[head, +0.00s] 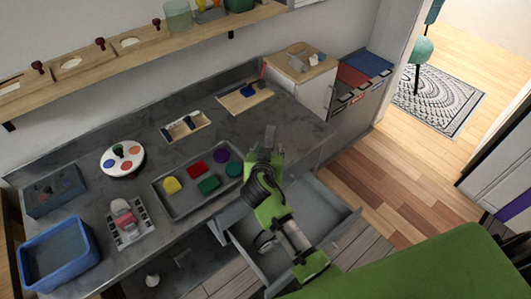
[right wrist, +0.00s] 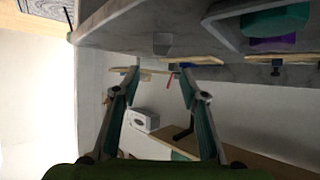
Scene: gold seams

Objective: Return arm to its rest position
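My right arm, green and black, comes up from the bottom of the head view, in front of an open drawer (head: 325,208). Its gripper (head: 267,143) is at the front edge of the grey counter (head: 235,133), right of the tray with coloured pieces. In the right wrist view the two fingers (right wrist: 159,78) stand apart with nothing held between them. The gripper is open and empty. My left gripper does not show in either view.
A grey tray (head: 163,206) holds several coloured shapes. A blue bin (head: 87,264) and a white round disc (head: 108,165) stand on the left. A wooden-topped cabinet (head: 318,88) stands at the back right. The floor (head: 380,175) on the right is clear.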

